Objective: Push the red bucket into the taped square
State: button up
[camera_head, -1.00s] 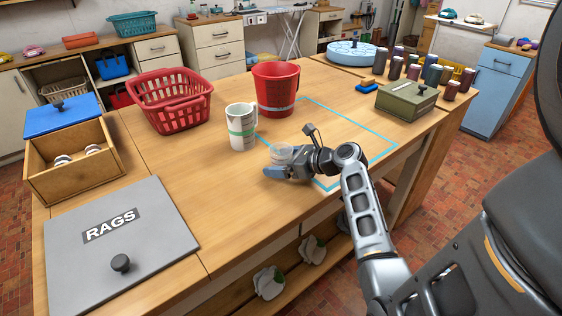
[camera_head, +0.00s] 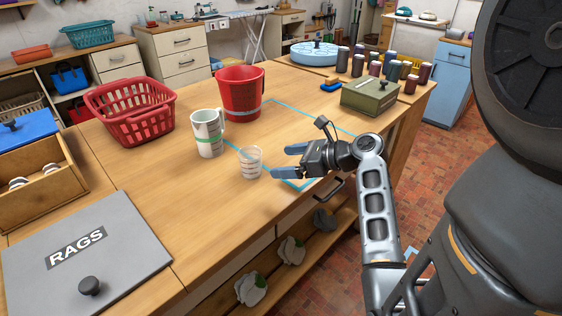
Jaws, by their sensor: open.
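The red bucket (camera_head: 241,96) stands upright at the back of the wooden table, at the far left corner of the taped square. The blue tape outline (camera_head: 335,128) runs over the table to the bucket's right and front; my arm hides part of its right side. My gripper (camera_head: 280,162) is low over the front part of the square, its blue-tipped fingers apart and pointing left. It is empty and well in front of the bucket, not touching it.
A clear measuring cup (camera_head: 251,165) stands just left of my fingertips. A white jug with a green band (camera_head: 207,134) stands between it and the red basket (camera_head: 131,112). A green box (camera_head: 370,98) and a blue brush (camera_head: 331,86) lie beyond the square. The square's middle is clear.

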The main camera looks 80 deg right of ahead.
aim_at(241, 87)
jog(key=z, duration=1.45)
